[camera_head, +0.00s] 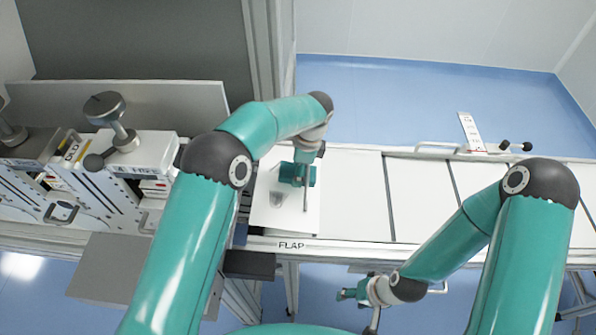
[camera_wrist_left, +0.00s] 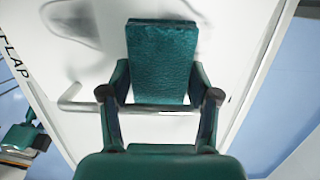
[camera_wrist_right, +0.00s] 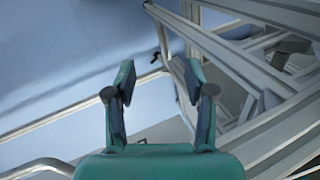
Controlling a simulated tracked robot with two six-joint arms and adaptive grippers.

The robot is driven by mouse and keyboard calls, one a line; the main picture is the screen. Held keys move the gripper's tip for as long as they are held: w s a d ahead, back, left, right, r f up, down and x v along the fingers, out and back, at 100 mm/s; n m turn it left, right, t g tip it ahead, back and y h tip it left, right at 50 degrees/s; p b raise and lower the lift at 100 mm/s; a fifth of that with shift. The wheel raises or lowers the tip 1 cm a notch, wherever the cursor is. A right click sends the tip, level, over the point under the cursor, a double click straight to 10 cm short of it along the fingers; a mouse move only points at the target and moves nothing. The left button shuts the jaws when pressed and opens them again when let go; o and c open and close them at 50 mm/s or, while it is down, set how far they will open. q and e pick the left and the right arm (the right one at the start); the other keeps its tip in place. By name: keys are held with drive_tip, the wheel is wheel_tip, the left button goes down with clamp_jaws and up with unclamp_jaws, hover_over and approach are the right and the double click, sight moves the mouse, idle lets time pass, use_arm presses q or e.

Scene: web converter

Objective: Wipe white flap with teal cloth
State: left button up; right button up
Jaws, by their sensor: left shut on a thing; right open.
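The white flap (camera_head: 268,217) is a flat panel beside the "FLAP" label, left of the other white panels in the head view. It fills much of the left wrist view (camera_wrist_left: 85,90), with a grey smudge (camera_wrist_left: 75,22) on it. A grey smudge (camera_head: 277,198) shows in the head view too. My left gripper (camera_head: 300,174) is over the flap, shut on the teal cloth (camera_wrist_left: 162,60), a folded rectangular pad. Whether the cloth touches the flap is unclear. My right gripper (camera_wrist_right: 160,82) is open and empty, below the front edge of the panels; in the head view it is at lower centre (camera_head: 350,293).
A handle bar (camera_wrist_left: 120,106) crosses the flap close to my left gripper. White panels (camera_head: 355,195) continue to the right. A machine with knobs (camera_head: 104,108) stands at the left. Metal frame bars (camera_wrist_right: 215,45) stand near my right gripper. Blue floor lies behind and in front.

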sight(284, 168)
use_arm(q)
drive_tip(key=shift+w+a, duration=0.1)
drive_tip(key=shift+w, duration=0.1)
drive_tip(key=shift+a+r, duration=0.15)
drive_tip(key=shift+a, duration=1.7)
drive_tip(key=shift+a+r, duration=0.15)
drive_tip(key=shift+a, duration=0.6)
drive_tip(key=shift+a+r, duration=0.15)
drive_tip(key=shift+a, duration=0.55)
drive_tip(key=shift+a+r, duration=0.15)
drive_tip(key=shift+a, duration=0.15)
drive_tip(key=shift+w+d+r+p, duration=0.15)
drive_tip(key=shift+r+p, duration=0.6)
drive_tip(key=shift+r, duration=1.35)
drive_tip(key=shift+d+r, duration=0.2)
drive_tip(key=shift+r, duration=0.8)
